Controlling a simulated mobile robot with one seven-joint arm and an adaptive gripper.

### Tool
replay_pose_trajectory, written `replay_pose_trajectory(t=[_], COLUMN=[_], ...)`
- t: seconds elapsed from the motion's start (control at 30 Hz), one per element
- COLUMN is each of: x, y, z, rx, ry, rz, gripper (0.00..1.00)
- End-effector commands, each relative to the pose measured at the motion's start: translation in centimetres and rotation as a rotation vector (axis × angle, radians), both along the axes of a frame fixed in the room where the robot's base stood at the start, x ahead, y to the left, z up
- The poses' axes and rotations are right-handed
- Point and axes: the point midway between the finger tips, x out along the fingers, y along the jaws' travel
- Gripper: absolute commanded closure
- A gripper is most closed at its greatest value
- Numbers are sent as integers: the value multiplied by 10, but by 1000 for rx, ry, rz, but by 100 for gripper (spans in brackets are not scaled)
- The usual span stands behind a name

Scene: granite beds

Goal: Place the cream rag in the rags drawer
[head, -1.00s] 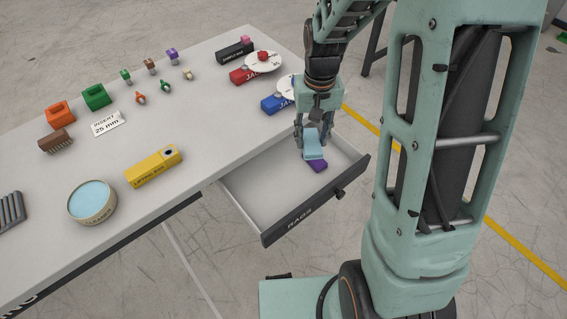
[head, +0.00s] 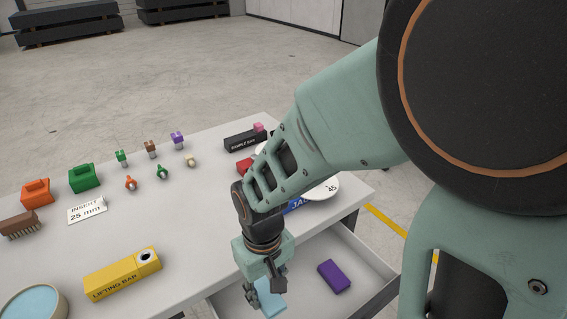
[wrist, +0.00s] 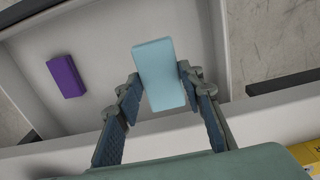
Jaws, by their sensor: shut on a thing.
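My gripper (head: 265,290) is shut on a light blue rag (head: 269,301), a flat soft-looking block. In the wrist view the light blue rag (wrist: 163,75) sits between the two fingers (wrist: 160,88), over the open drawer (wrist: 110,45). The drawer (head: 308,255) is pulled out from the table. A purple block-like rag (head: 334,276) lies on its floor, apart from my gripper; it also shows in the wrist view (wrist: 66,76). I cannot tell whether the held rag touches the drawer floor. No cream rag is visible. The drawer's label is out of view.
The table top (head: 200,220) holds a yellow lifting bar (head: 122,275), a round tin (head: 34,303), a brown brush (head: 20,224), orange (head: 37,193) and green (head: 84,178) blocks, and several small coloured pieces. A blue box and white disc (head: 322,190) are close behind my arm.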

Motion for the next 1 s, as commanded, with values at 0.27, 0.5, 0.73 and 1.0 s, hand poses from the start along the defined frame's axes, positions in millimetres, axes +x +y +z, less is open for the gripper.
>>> replay_pose_trajectory(t=[0.27, 0.5, 0.73, 1.0], x=[48, 64, 69, 71], y=[-30, -39, -44, -43], z=[-46, -65, -88, -104], rx=[-1, 1, -1, 1], ry=[3, -1, 4, -2], rz=[-3, 0, 1, 1], gripper=[93, 93, 93, 93])
